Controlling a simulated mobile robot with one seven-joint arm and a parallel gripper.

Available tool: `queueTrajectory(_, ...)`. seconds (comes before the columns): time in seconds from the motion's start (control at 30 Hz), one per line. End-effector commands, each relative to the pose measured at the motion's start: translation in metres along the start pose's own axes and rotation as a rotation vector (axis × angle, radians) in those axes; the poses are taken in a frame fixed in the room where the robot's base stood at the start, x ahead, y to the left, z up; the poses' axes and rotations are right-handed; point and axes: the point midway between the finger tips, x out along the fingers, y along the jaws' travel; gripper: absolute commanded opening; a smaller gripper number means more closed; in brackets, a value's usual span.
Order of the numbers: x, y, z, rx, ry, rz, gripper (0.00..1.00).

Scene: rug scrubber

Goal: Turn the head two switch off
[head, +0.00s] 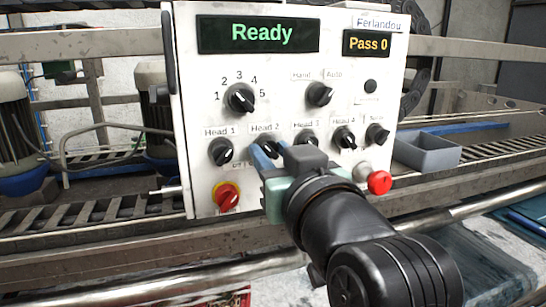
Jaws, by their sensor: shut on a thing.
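The head two switch (268,146) is a black knob on the white control panel (190,100), under the label "Head 2". My gripper (271,149) is shut on this knob, with one finger on each side. The fingers and the gripper body hide most of the knob, so which way its pointer faces cannot be told. The panel's green display (258,34) reads "Ready".
The head one switch (221,151) is close on the left, and the head three switch (306,138) is close on the right. A red rotary switch (227,197) and a red button (379,182) sit lower. A grey bin (428,152) stands right of the panel.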

Motion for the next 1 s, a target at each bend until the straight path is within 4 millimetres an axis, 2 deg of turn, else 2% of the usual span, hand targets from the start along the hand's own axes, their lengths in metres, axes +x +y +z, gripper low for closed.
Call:
queueTrajectory(0.4,0.0,0.0,-0.001,-0.008,0.002,0.001,0.0)
queueTrajectory(0.43,0.0,0.0,-0.001,-0.008,0.002,0.001,0.4)
queueTrajectory(0.57,0.0,0.0,-0.001,-0.008,0.002,0.001,0.63)
queueTrajectory(0.87,-0.001,0.0,0.0,-0.006,0.001,0.0,0.65)
queueTrajectory(1.0,-0.012,0.001,0.001,-0.006,0.003,0.001,0.65)
